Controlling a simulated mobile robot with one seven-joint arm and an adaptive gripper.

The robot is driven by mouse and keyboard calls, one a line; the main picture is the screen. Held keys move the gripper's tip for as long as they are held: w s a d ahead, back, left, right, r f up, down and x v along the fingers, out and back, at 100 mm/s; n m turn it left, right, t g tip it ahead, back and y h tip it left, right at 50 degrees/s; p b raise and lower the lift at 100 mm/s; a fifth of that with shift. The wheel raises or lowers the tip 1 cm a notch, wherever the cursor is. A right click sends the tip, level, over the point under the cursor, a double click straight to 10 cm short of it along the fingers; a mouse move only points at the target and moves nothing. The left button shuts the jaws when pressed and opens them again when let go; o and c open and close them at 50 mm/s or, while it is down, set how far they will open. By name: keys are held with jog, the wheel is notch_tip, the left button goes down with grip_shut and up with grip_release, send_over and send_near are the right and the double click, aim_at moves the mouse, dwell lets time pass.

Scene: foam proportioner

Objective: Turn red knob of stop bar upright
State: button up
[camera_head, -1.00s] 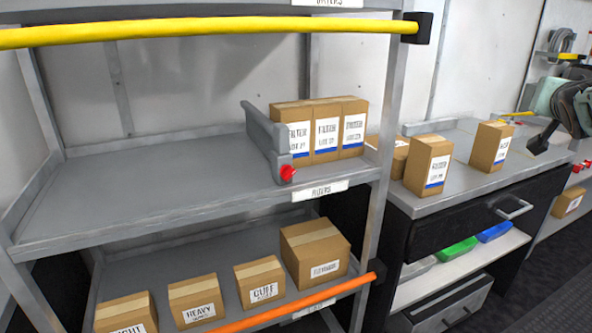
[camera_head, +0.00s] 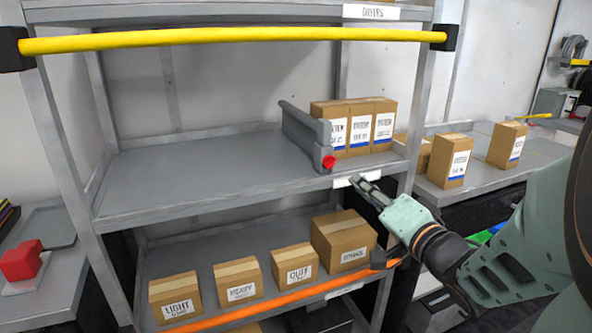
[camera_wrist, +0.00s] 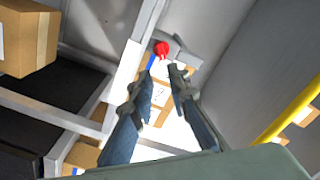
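The red knob (camera_head: 329,162) is on the front end of the grey stop bar (camera_head: 305,133), which stands on the middle shelf left of the filter boxes. The knob also shows in the wrist view (camera_wrist: 162,48), beyond my fingers. My gripper (camera_head: 368,188) is in front of the shelf edge, to the right of the knob and a little below it, apart from it. In the wrist view my gripper (camera_wrist: 164,80) has its two fingers spread with a gap between them and nothing held. The knob's exact turn is too small to tell.
Several filter boxes (camera_head: 360,127) stand right of the stop bar. A yellow bar (camera_head: 230,40) crosses the front above the shelf, and an orange bar (camera_head: 260,308) crosses below, before the lower boxes (camera_head: 343,240). The middle shelf (camera_head: 200,175) is clear left of the stop bar.

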aim_at(333, 164)
jog(key=p+x, duration=0.1)
jog(key=x, duration=0.2)
jog(key=p+x, duration=0.1)
jog(key=x, duration=0.3)
jog(key=p+x, duration=0.1)
jog(key=x, duration=0.2)
jog(key=shift+w+a+p, duration=0.25)
jog(key=shift+a+p, duration=0.1)
jog(key=shift+a, duration=0.05)
grip_shut()
